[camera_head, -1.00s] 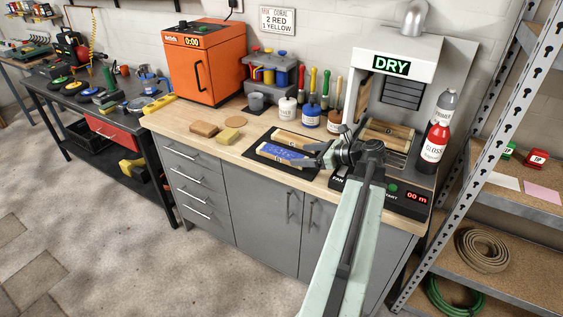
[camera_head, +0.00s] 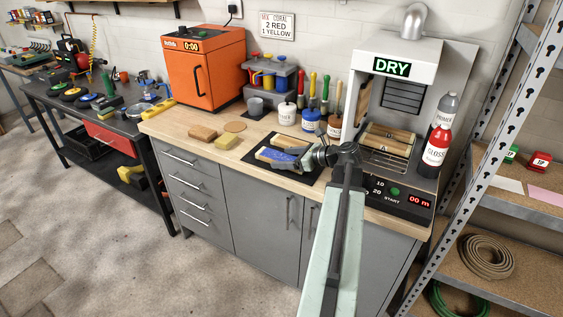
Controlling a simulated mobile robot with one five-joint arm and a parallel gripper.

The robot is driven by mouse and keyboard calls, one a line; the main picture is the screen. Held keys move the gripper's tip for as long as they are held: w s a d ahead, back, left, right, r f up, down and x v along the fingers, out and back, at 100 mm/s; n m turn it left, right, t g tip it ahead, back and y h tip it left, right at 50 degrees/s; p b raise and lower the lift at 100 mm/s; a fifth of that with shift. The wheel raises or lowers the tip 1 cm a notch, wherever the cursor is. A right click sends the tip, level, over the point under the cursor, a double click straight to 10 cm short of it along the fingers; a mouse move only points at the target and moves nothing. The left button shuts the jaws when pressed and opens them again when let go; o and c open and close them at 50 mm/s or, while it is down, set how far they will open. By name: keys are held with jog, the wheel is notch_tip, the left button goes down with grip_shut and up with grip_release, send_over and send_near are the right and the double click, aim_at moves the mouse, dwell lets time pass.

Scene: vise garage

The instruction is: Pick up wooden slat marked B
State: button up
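I cannot read a B on either. Wooden slats (camera_head: 389,148) also lie on the rack inside the dryer; the front one seems marked A. My gripper (camera_head: 301,160) is low over the right part of the mat, at the right end of the blue-faced slat. Its fingers overlap the slats, so I cannot tell whether it touches or grips one.
The dryer (camera_head: 395,48) stands at the right, with red (camera_head: 437,145) and grey bottles beside it. Paint jars (camera_head: 287,115) with brushes stand behind the mat. Sanding blocks (camera_head: 203,133) lie to the left, before the orange oven (camera_head: 204,75). Metal shelving (camera_head: 518,203) borders the right.

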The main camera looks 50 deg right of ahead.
aim_at(285, 158)
jog(key=c, duration=1.4)
jog(key=shift+r, duration=0.15)
notch_tip(285, 158, up, 10)
jog(key=p, duration=1)
